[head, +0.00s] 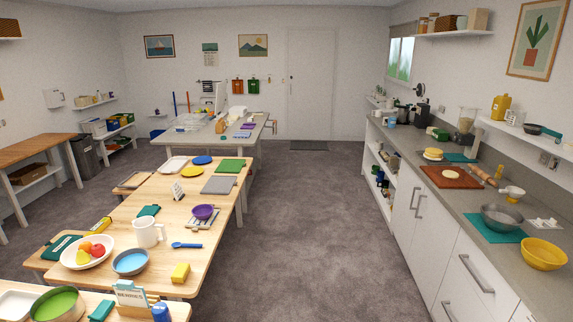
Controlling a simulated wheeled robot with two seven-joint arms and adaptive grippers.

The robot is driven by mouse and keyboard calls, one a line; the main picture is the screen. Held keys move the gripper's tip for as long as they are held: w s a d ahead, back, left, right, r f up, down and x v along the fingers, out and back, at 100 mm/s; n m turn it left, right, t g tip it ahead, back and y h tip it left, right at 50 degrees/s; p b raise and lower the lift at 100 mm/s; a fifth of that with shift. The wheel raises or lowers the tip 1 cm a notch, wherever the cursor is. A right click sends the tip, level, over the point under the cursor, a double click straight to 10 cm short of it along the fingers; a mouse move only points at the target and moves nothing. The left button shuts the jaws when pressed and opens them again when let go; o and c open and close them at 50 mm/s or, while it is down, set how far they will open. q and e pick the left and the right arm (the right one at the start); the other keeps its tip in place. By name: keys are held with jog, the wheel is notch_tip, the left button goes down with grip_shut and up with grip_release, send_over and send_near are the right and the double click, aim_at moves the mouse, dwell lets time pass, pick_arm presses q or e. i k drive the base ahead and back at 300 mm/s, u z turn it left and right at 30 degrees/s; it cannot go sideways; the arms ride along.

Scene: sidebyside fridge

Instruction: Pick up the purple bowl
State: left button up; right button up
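A purple bowl (203,212) stands upright on a striped cloth or rack (203,222) on the wooden table (215,256), near that table's right edge. It looks small and far off, and I cannot tell whether anything is in it. A white pitcher (148,233) stands to its left and nearer me, and a blue spoon (187,245) lies in front of it. Neither of my grippers shows in the head view.
Near the bowl are a teal cloth (149,211), a grey tray (219,185) and a blue bowl (131,262). A nearer table (75,306) crosses the bottom left. A counter (447,195) runs along the right. The carpeted floor (312,220) between is clear.

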aim_at(202, 212)
jog(key=z, duration=0.15)
jog(key=i, duration=1.95)
jog(key=u, duration=0.7)
jog(key=i, duration=1.9)
jog(key=u, duration=0.95)
